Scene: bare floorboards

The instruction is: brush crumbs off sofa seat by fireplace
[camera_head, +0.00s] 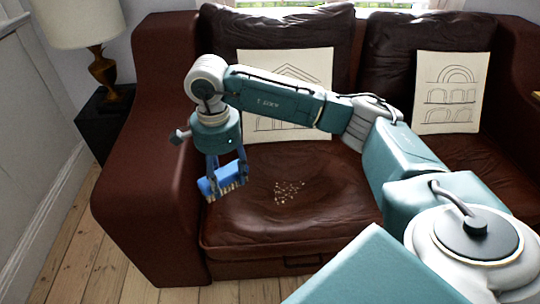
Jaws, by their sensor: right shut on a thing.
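The brown leather sofa seat (330,215) has a small patch of pale crumbs (288,191) near the middle of its left cushion. My right gripper (226,172) is shut on a blue brush (221,178) with pale bristles pointing down. The brush is at the left end of the seat, beside the left armrest and to the left of the crumbs. I cannot tell whether the bristles touch the leather. My right arm reaches across from the lower right and covers part of the sofa. My left gripper is not in view. No fireplace shows in this view.
Two pale pillows with building drawings, one on the left (285,68) and one on the right (450,92), lean on the backrest. The broad left armrest (160,130) stands beside the brush. A lamp (98,50) stands on a black side table (100,122). Bare floorboards show at lower left.

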